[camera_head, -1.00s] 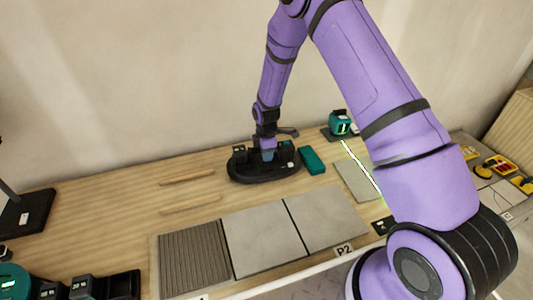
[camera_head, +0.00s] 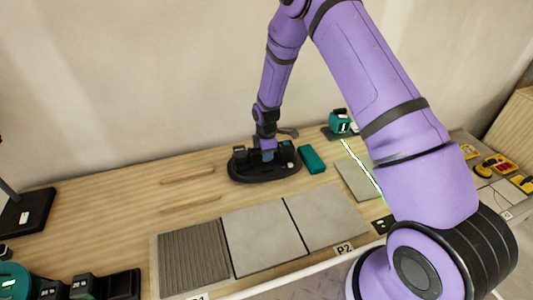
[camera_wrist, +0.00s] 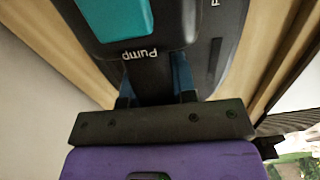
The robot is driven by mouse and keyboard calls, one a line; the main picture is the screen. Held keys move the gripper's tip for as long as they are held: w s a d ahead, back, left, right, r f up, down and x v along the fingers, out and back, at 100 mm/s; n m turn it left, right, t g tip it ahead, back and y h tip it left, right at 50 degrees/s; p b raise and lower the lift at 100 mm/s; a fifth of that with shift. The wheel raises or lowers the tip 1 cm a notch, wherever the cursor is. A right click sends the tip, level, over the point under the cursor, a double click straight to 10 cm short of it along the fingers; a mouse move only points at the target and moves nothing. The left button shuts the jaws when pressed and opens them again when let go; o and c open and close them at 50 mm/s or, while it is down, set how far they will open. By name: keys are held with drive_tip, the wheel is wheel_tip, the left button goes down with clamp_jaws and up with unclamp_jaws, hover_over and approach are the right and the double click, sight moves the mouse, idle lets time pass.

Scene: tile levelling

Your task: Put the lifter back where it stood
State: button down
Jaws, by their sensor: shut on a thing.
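The lifter (camera_head: 240,168) is a long black oval body with raised black parts on top. It rests on, or just over, the wooden bench near the wall; I cannot tell if it touches. In the wrist view, the lifter (camera_wrist: 150,52) shows a teal panel and the word "Pump" and fills the upper middle. My gripper (camera_head: 267,157) points down onto it in the head view. In the wrist view, my gripper's fingers (camera_wrist: 154,85) are shut on a dark part of the lifter.
A teal block (camera_head: 312,159) lies close to the lifter's right. A teal laser device (camera_head: 340,121) stands behind it, its bright line crossing a grey tile (camera_head: 357,180). Large grey tiles (camera_head: 265,238) lie in front. Thin wooden strips (camera_head: 188,176) lie left, with clear bench around them.

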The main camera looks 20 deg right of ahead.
drive_tip(key=shift+f, duration=0.3)
idle(0.5)
drive_tip(key=c, duration=0.8)
unclamp_jaws()
drive_tip(key=shift+c, duration=0.2)
wheel_tip(320, 180, up, 12)
drive_tip(key=shift+f, duration=0.25)
drive_tip(key=s+d+r+m+t, duration=0.15)
drive_tip(key=s+r+m, duration=0.35)
drive_tip(key=r, duration=0.8)
drive_tip(key=s+d+r+m+t, duration=0.1)
drive_tip(key=s+d+r+m, duration=0.15)
drive_tip(key=s+r, duration=0.8)
drive_tip(key=s+d+r+m+t, duration=0.1)
drive_tip(key=s+r+m, duration=0.3)
drive_tip(key=s, duration=0.7)
drive_tip(key=s+d+r+m+t, duration=0.1)
drive_tip(key=s+r+m, duration=0.4)
drive_tip(key=s+r, duration=0.3)
drive_tip(key=s, duration=0.3)
drive_tip(key=shift+d+t, duration=0.15)
drive_tip(key=shift+t, duration=0.2)
